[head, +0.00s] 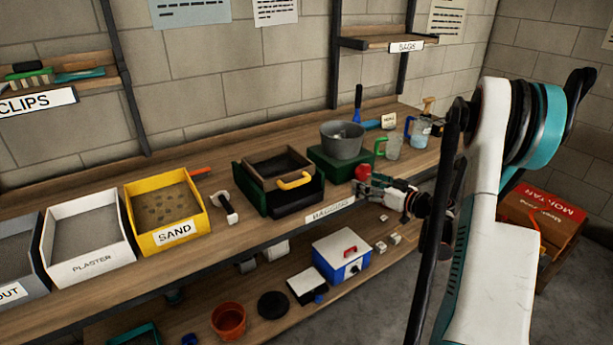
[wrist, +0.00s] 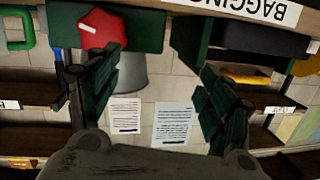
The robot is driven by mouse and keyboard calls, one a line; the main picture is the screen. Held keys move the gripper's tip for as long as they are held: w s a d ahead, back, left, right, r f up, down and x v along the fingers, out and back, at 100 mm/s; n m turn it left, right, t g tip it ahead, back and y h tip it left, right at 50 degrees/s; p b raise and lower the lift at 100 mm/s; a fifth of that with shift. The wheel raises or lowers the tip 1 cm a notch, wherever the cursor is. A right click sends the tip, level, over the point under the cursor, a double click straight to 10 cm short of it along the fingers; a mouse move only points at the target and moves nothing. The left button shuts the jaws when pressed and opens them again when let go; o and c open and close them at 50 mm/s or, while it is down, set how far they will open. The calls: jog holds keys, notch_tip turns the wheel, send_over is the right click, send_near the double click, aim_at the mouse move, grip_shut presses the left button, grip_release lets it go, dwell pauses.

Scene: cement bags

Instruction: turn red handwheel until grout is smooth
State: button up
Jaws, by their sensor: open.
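The red handwheel (head: 363,173) is on the front right of a green base (head: 335,169) that carries a grey mixing bowl (head: 343,140). In the wrist view, which is upside down, the red handwheel (wrist: 101,28) with a white mark is beyond the left finger, which overlaps its lower edge. My gripper (head: 377,186) is in front of the bench edge, close to the handwheel. In the wrist view my gripper (wrist: 155,85) has its fingers wide apart with nothing between them. Whether a finger touches the wheel I cannot tell. The grout inside the bowl is hard to make out.
Further left are the sand box (head: 168,215) and plaster box (head: 88,240). Clear jugs (head: 392,148) stand right. A blue-white box (head: 342,258) sits on the lower shelf.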

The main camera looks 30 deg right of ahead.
jog(key=a+r+g+y+p, duration=0.1)
jog(key=a+r+g, duration=0.2)
jog(key=a, duration=0.7)
jog(key=w+a+r+n+g+y+p, duration=0.1)
jog(key=a+r, duration=0.4)
jog(key=a, duration=0.6)
jog(key=shift+w+a+r+g+p, duration=0.15)
jog(key=shift+a+r+g+p, duration=0.2)
jog(key=shift+g, duration=0.55)
jog(key=shift+d, duration=0.1)
